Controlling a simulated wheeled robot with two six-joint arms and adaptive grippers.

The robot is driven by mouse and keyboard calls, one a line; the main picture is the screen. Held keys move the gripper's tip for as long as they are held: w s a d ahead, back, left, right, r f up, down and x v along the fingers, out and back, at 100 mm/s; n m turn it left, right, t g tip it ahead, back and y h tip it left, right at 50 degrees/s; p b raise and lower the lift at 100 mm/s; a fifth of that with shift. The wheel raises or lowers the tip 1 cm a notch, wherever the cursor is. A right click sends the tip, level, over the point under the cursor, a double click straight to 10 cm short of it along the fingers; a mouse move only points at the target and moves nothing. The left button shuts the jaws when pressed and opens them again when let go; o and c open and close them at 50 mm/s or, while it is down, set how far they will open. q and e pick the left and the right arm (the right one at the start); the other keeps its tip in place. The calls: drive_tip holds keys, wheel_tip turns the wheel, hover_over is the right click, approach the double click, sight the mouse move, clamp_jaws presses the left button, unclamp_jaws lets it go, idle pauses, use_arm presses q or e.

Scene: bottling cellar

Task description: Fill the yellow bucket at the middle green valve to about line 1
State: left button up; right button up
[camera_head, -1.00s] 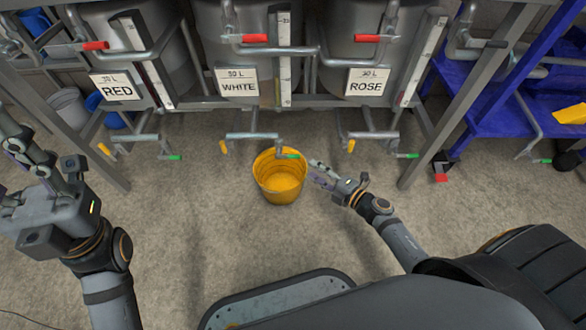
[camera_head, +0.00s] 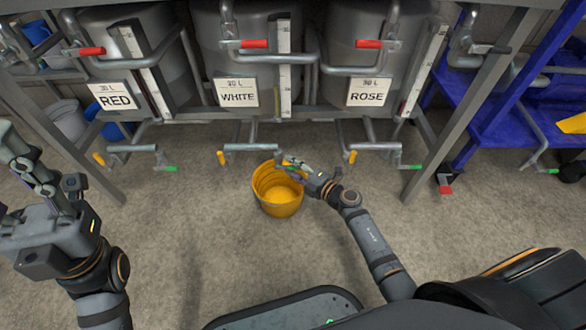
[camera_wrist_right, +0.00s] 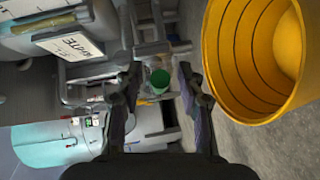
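The yellow bucket (camera_head: 278,193) stands on the floor below the WHITE tank; dark ring lines show on its inner wall, also in the right wrist view (camera_wrist_right: 250,60). I cannot tell whether it holds liquid. My right gripper (camera_head: 291,168) is at the bucket's upper right rim and hides the middle green valve in the head view. In the right wrist view the green valve handle (camera_wrist_right: 160,80) shows end-on between the spread fingers, apparently untouched.
Tanks labelled RED (camera_head: 115,96), WHITE (camera_head: 237,93) and ROSE (camera_head: 369,92) hang in a metal frame, with red levers above and yellow and green handles below. A blue cart (camera_head: 500,125) stands right. Grey and blue buckets are at left. The floor in front is clear.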

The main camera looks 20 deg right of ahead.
clamp_jaws()
idle(0.3)
